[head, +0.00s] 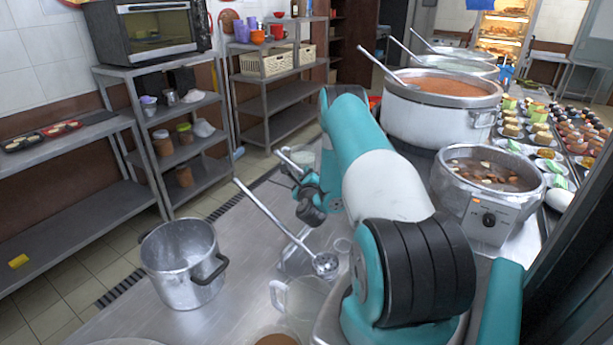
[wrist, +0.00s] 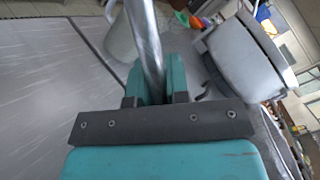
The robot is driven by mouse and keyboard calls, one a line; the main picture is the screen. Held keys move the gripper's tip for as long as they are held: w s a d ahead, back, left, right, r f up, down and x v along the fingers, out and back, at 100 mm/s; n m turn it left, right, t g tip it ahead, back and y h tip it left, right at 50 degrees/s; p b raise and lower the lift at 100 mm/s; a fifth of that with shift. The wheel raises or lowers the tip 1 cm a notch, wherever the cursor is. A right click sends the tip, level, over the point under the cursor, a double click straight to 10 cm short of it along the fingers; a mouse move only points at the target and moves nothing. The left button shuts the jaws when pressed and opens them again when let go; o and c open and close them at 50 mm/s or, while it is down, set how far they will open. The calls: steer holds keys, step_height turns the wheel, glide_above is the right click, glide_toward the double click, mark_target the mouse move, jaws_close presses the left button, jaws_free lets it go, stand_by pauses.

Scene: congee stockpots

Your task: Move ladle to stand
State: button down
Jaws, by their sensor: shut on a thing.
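My gripper (head: 308,190) is over the steel counter, partly hidden by my own arm in the head view. In the wrist view its teal fingers (wrist: 157,82) are shut on a shiny metal ladle handle (wrist: 145,40), which runs up out of the frame. In the head view a short piece of metal handle (head: 290,160) shows beside the gripper. The held ladle's bowl is not clearly seen. A second, perforated ladle (head: 268,212) leans with its bowl low on the counter, near a clear container. I cannot tell for sure which thing is the stand.
An empty steel pot (head: 182,268) with dark handles stands at the left of the counter (head: 235,295). A clear jug (head: 300,300) is near the front. Large stockpots (head: 440,112) and a smaller cooker (head: 487,200) stand to the right. Shelving (head: 170,120) lines the left wall.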

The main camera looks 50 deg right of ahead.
steer(key=c, duration=1)
jaws_free()
steer(key=shift+s+a+f, duration=0.1)
steer(key=shift+s+a+f+b, duration=0.1)
steer(key=shift+s+a+b, duration=0.1)
steer(key=shift+b, duration=0.3)
steer(key=b+v, duration=0.5)
steer(key=v, duration=0.6)
steer(key=shift+s+r, duration=0.1)
steer(key=shift+r, duration=0.15)
